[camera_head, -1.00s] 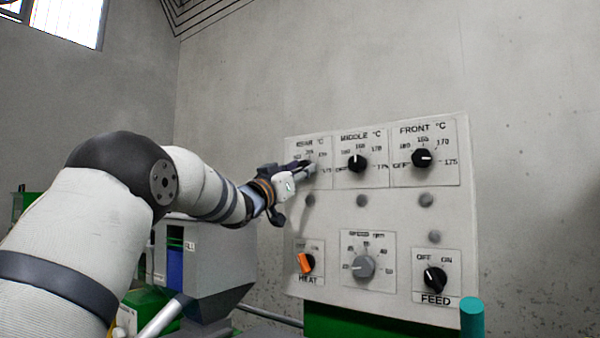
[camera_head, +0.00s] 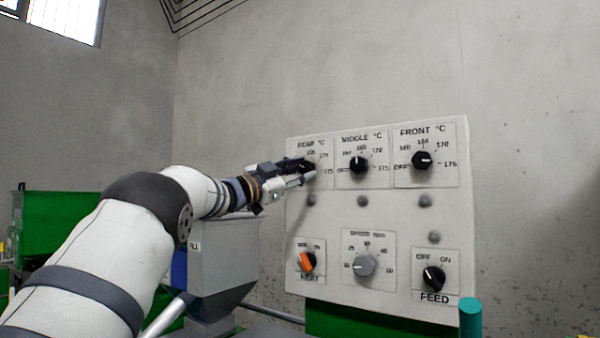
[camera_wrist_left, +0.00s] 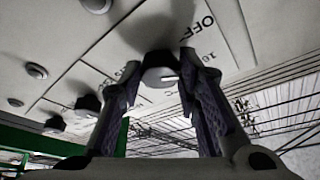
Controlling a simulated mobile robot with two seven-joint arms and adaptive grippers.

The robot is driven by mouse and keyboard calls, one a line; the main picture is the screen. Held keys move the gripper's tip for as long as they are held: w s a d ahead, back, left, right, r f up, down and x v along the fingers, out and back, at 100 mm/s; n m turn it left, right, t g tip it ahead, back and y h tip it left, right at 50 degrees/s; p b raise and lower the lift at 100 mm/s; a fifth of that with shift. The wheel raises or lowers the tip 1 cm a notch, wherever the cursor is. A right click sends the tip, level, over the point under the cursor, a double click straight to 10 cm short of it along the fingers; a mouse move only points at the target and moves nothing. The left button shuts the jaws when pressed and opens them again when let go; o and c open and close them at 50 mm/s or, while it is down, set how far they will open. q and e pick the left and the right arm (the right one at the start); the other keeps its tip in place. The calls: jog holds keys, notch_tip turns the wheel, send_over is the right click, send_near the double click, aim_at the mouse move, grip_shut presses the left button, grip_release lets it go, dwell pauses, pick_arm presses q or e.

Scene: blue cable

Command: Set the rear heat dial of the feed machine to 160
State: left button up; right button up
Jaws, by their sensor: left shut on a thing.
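The rear heat dial is at the upper left of the white control panel (camera_head: 395,215), under the REAR °C label (camera_head: 312,144). My left gripper (camera_head: 308,169) reaches it from the left and covers most of it in the head view. In the left wrist view the dial's knob (camera_wrist_left: 160,73) sits between the two fingertips, which are shut on it. A light pointer line shows on its face. OFF and part of a number are printed nearby; which mark the pointer meets is not clear. My right gripper is not in view.
The middle dial (camera_head: 358,164) and front dial (camera_head: 422,160) sit to the right. Below are an orange HEAT switch (camera_head: 306,262), a grey speed knob (camera_head: 364,265) and a black FEED switch (camera_head: 434,278). A grey hopper (camera_head: 222,268) stands under my left arm.

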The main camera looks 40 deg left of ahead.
pick_arm(q)
jog(key=shift+a+m+g+h, duration=0.1)
jog(key=shift+m+g+h, duration=0.35)
jog(key=shift+m, duration=0.95)
jog(key=shift+r, duration=0.1)
jog(key=o, duration=1.2)
jog(key=shift+s, duration=0.1)
jog(key=r+v, duration=0.1)
jog(key=v, duration=0.4)
jog(key=r+v, duration=0.1)
jog(key=v, duration=1)
jog(key=shift+s+a+r, duration=0.2)
jog(key=shift+s+r, duration=0.15)
jog(key=shift+s, duration=0.25)
